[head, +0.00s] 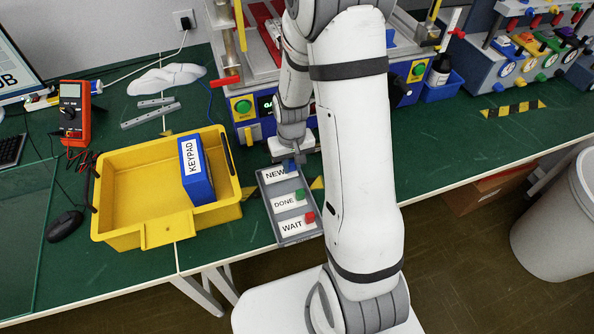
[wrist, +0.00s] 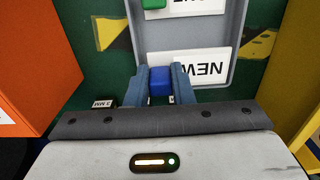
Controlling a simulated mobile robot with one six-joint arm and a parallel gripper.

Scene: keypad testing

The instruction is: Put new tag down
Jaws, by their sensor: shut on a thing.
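The new tag (head: 274,176) is a white plate marked NEW with a blue knob. My gripper (head: 291,163) is shut on its blue knob; in the wrist view the blue knob (wrist: 160,82) sits between the two fingers. The white plate (wrist: 192,66) lies over the top compartment of the grey tag tray (head: 259,197), in line with it. I cannot tell whether it touches the tray floor. Below it in the tray are the DONE tag (head: 287,203) with a green knob and the WAIT tag (head: 293,225) with a red knob.
A yellow bin (head: 120,155) holding a blue KEYPAD box (head: 197,170) stands left of the tray. A test machine (head: 247,107) stands behind it. The bench's front edge is close below the tray.

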